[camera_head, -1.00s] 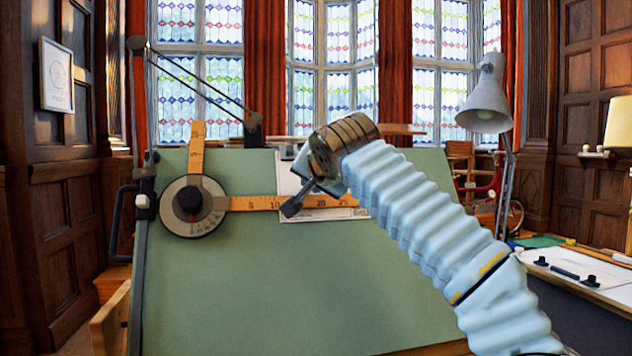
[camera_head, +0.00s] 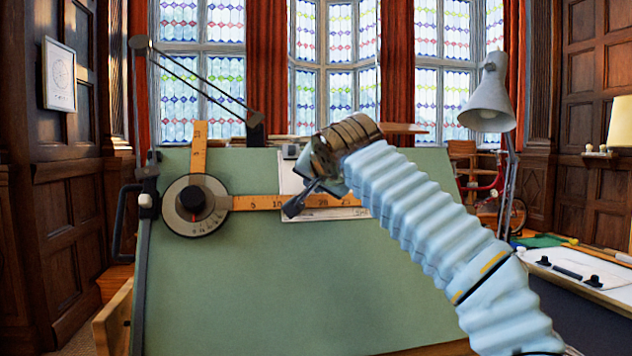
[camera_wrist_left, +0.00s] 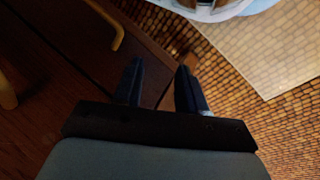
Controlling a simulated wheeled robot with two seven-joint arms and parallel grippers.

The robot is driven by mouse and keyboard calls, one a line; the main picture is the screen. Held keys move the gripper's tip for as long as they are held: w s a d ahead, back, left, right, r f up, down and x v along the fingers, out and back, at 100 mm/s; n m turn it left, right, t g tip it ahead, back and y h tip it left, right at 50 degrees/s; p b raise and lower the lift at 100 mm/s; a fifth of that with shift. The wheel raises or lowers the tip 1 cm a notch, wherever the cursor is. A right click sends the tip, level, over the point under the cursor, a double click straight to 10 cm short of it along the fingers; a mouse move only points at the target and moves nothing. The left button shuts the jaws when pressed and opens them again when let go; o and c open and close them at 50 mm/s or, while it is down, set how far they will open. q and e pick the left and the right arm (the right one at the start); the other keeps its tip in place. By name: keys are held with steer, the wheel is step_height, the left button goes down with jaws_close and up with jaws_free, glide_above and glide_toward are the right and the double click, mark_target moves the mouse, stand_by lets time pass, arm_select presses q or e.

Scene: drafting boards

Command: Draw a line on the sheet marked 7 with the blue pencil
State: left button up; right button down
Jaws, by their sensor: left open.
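A white sheet (camera_head: 290,184) lies on the green drafting board (camera_head: 230,300), partly behind my right gripper and the ruler. I cannot read a 7 on it. My right gripper (camera_head: 299,200) comes in from the right and reaches in front of the sheet. Its dark finger points down and left near the ruler; whether the jaws hold anything is hidden. I cannot make out a blue pencil in either view. My left gripper shows only in the left wrist view (camera_wrist_left: 159,82), where its two dark fingers stand apart with nothing visible between them.
A drafting arm with a round dial (camera_head: 195,205) and wooden ruler (camera_head: 255,202) crosses the board's upper part. A grey lamp (camera_head: 490,105) and a side table with papers (camera_head: 600,285) stand right. The lower board is clear. Patterned floor (camera_wrist_left: 235,95) lies below my left gripper.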

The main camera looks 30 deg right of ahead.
steer(key=shift+w+f, duration=0.15)
steer(key=shift+w, duration=0.05)
stand_by(0.3)
steer(key=shift+d, duration=0.2)
steer(key=shift+s+d, duration=0.15)
steer(key=shift+d, duration=0.2)
steer(key=shift+s+d, duration=0.1)
steer(key=shift+d, duration=0.2)
stand_by(0.3)
steer(key=shift+s+d, duration=0.1)
steer(key=shift+d, duration=0.1)
steer(key=shift+d, duration=0.2)
steer(key=shift+s+d, duration=0.1)
steer(key=shift+d, duration=0.2)
stand_by(0.3)
steer(key=shift+s+d, duration=0.25)
steer(key=shift+d, duration=0.4)
stand_by(0.5)
steer(key=shift+s+d, duration=0.1)
steer(key=shift+d, duration=0.2)
